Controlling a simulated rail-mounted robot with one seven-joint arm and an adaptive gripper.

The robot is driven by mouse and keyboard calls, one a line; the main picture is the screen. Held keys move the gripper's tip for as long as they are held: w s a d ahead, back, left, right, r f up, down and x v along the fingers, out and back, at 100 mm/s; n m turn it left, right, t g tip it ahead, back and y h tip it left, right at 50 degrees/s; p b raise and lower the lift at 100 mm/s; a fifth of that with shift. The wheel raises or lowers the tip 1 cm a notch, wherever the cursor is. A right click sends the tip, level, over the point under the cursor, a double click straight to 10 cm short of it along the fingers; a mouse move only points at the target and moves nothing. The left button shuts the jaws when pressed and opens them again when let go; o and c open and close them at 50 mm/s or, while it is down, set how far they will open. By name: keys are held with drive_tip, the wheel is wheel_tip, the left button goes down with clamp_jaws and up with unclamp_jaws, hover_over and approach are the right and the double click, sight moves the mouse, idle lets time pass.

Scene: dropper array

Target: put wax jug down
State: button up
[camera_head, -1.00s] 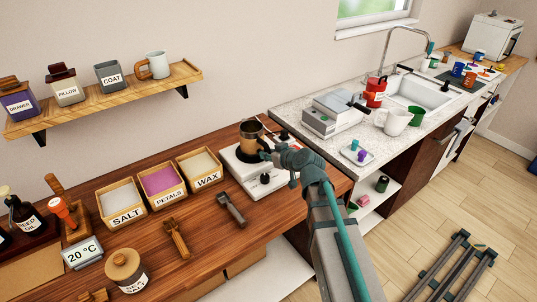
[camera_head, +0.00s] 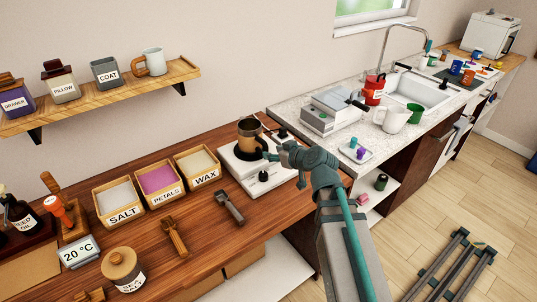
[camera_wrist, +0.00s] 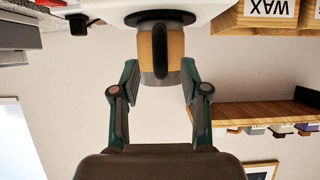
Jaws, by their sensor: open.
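The wax jug (camera_head: 248,140), brown with a metal rim and a dark handle, stands on the black plate of a white heater (camera_head: 259,181). In the wrist view, which is upside down, the jug (camera_wrist: 176,48) is ahead of my gripper with its handle facing me. My gripper (camera_head: 270,152) is at the jug's right side in the head view. In the wrist view its two fingers (camera_wrist: 156,86) are spread apart, with clear gaps between them and the handle. They hold nothing.
Wooden boxes labelled salt (camera_head: 121,216), petals (camera_head: 163,199) and wax (camera_head: 206,178) stand left of the heater. A dark tool (camera_head: 229,207) lies in front of it. A grey-topped device (camera_head: 333,110) stands on the counter to the right. A wall shelf (camera_head: 100,97) is at upper left.

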drive_tip(key=b+v, duration=0.6)
drive_tip(key=b, duration=0.1)
drive_tip(key=shift+s+d+r, duration=0.2)
drive_tip(key=shift+s, duration=0.15)
drive_tip(key=shift+d, duration=0.15)
